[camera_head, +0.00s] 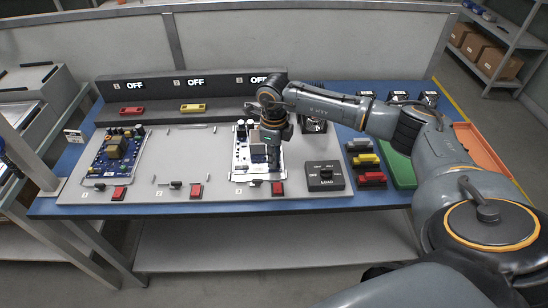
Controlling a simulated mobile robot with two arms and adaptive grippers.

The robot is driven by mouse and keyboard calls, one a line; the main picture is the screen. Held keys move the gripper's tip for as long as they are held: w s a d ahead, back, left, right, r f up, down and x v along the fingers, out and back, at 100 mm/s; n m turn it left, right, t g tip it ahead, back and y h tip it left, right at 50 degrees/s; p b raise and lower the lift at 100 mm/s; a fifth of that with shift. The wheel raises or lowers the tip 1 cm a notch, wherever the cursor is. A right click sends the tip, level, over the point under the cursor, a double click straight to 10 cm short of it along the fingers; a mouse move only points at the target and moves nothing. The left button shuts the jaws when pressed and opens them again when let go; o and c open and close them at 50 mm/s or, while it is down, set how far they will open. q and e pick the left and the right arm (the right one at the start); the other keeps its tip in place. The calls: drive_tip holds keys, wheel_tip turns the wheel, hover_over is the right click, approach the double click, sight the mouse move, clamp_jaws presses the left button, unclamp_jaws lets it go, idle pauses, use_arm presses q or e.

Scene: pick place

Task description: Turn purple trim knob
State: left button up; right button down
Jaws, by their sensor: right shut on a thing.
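A white circuit board (243,157) sits in the third station of the grey fixture plate (215,150). My right gripper (275,166) points down over the right part of this board, its fingertips low at the board's surface. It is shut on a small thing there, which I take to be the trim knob. The knob is hidden by the fingers, and I see no purple. My left gripper is not in view.
A black LOAD box (325,177) with a dial stands just right of the gripper. Another board (116,154) sits in the left station; the middle station is empty. Red switches (196,191) line the front. Coloured blocks (366,160) and a green tray (398,168) lie right.

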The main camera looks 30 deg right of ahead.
drive_tip(key=m, duration=0.4)
drive_tip(key=shift+r+m, duration=0.1)
drive_tip(key=shift+m, duration=0.2)
drive_tip(key=m, duration=0.4)
drive_tip(key=shift+m, duration=0.3)
drive_tip(key=m+p, duration=0.1)
drive_tip(key=m, duration=0.3)
drive_tip(key=shift+m, duration=0.3)
drive_tip(key=m, duration=0.3)
drive_tip(key=shift+m+p, duration=0.3)
drive_tip(key=shift+p, duration=0.05)
drive_tip(key=m+p, duration=0.1)
drive_tip(key=m, duration=0.3)
drive_tip(key=shift+m, duration=0.3)
drive_tip(key=m+p, duration=0.1)
drive_tip(key=m, duration=0.2)
drive_tip(key=shift+r+m+p, duration=0.1)
drive_tip(key=shift+m+p, duration=0.2)
drive_tip(key=shift+p, duration=0.1)
drive_tip(key=m+p, duration=0.2)
drive_tip(key=m, duration=0.3)
drive_tip(key=shift+m+p, duration=0.95)
drive_tip(key=shift+m, duration=0.65)
